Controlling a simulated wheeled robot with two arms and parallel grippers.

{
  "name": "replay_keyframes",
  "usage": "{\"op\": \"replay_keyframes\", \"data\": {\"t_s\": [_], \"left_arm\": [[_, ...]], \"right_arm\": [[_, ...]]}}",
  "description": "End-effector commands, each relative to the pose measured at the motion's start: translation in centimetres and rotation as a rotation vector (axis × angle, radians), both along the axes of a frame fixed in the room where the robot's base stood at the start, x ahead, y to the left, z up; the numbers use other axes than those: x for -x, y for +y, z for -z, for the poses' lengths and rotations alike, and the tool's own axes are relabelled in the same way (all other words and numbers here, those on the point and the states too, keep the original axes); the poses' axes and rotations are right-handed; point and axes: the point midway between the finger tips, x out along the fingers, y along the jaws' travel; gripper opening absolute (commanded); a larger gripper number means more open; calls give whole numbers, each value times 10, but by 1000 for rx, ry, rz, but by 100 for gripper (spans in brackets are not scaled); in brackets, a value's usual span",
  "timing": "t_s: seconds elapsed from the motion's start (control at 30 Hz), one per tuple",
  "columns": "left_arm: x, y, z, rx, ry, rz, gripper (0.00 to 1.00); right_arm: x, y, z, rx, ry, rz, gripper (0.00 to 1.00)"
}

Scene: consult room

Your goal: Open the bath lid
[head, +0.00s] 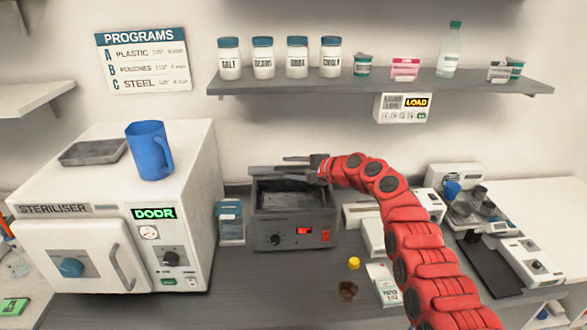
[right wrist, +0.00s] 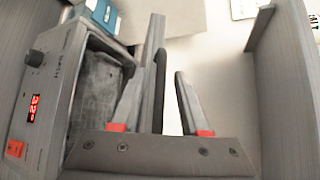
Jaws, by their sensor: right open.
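The bath (head: 290,238) is a grey box with a dial and a lit red display, on the counter in the middle of the head view. Its top is open and the grey inside shows. It also stands at the left of the right wrist view (right wrist: 48,75). The lid (head: 262,172) appears as a thin grey strip standing up along the bath's rear edge. In the right wrist view the lid (right wrist: 154,40) is nearly edge-on, beside my left-hand finger. My right gripper (head: 298,164) is open at the lid; contact is unclear. My left gripper is not in view.
A white steriliser (head: 105,215) with a blue jug (head: 150,150) on top stands to the left. A blue-labelled box (head: 230,222) is between it and the bath. A shelf (head: 380,84) with jars hangs above. White devices and a yellow-capped item (head: 354,263) lie to the right.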

Motion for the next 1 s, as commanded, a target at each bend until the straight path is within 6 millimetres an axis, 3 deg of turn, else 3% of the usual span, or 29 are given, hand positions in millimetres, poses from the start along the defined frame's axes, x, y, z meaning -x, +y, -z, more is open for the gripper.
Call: {"op": "replay_keyframes", "data": {"t_s": [0.27, 1.0], "left_arm": [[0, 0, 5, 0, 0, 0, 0], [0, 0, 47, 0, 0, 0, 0]], "right_arm": [[11, -16, -4, 0, -4, 2, 45], [100, -115, -49, 0, -4, 5, 45]]}}
